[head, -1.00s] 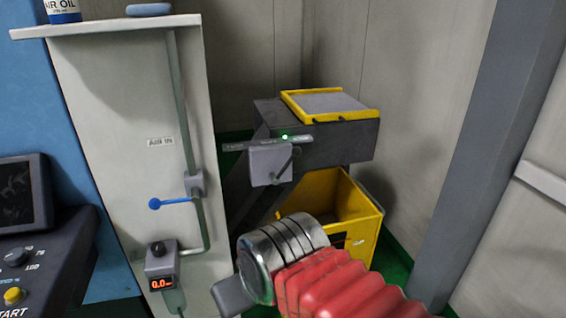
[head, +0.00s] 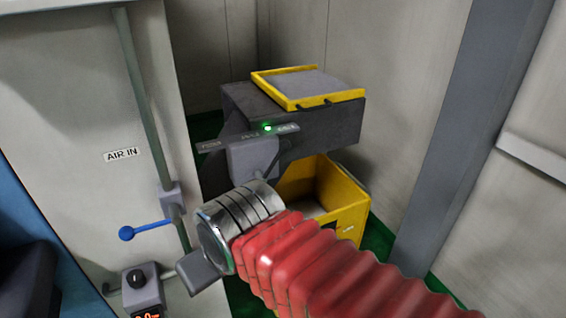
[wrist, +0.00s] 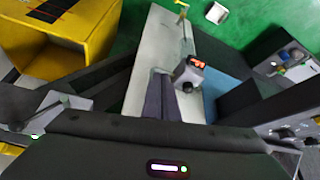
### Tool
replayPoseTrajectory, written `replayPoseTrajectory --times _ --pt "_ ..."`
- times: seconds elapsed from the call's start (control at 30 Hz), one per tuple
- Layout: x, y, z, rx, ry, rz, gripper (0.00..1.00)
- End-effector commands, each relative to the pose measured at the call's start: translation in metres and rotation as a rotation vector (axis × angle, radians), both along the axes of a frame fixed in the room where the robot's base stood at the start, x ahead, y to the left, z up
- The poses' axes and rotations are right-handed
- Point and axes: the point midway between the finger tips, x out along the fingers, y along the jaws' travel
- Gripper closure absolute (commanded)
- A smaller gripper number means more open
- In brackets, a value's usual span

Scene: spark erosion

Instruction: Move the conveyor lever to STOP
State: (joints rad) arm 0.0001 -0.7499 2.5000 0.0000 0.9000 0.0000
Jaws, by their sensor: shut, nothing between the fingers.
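The conveyor's grey lever box (head: 253,157) is on the side of the dark conveyor (head: 325,135), under a label strip (head: 210,146) whose words I cannot read. A green light (head: 267,128) glows on the strip. The dark lever (head: 284,157) shows only in part at the box's right side; its setting is unclear. In the wrist view the lever box (wrist: 68,118) is at the left. My gripper (wrist: 161,78) shows there as two grey fingers shut together, empty, to the right of the box and apart from it. In the head view my wrist hides the fingers.
A yellow bin (head: 350,200) stands under the conveyor. A blue-handled valve (head: 127,233) and a dial unit (head: 141,287) are on the pale panel (head: 80,100) at left. A grey post (head: 470,120) rises at right. Green floor shows between them.

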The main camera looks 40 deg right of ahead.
Motion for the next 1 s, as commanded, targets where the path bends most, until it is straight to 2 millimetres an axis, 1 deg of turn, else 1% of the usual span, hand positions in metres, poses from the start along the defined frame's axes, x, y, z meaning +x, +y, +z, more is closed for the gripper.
replayPoseTrajectory --times 0.37,0.47,0.53,0.67,0.8,1.0 --pt "0.000 0.000 -0.001 0.007 0.010 -0.005 1.00" --pt "-0.001 -0.001 -0.007 0.031 0.044 -0.024 1.00" --pt "-0.002 -0.005 -0.014 0.064 0.082 -0.049 1.00" --pt "-0.004 -0.005 -0.032 0.162 0.184 -0.111 1.00" --pt "-0.005 -0.002 -0.048 0.311 0.297 -0.187 1.00" --pt "0.004 0.003 -0.061 0.555 0.412 -0.291 1.00"
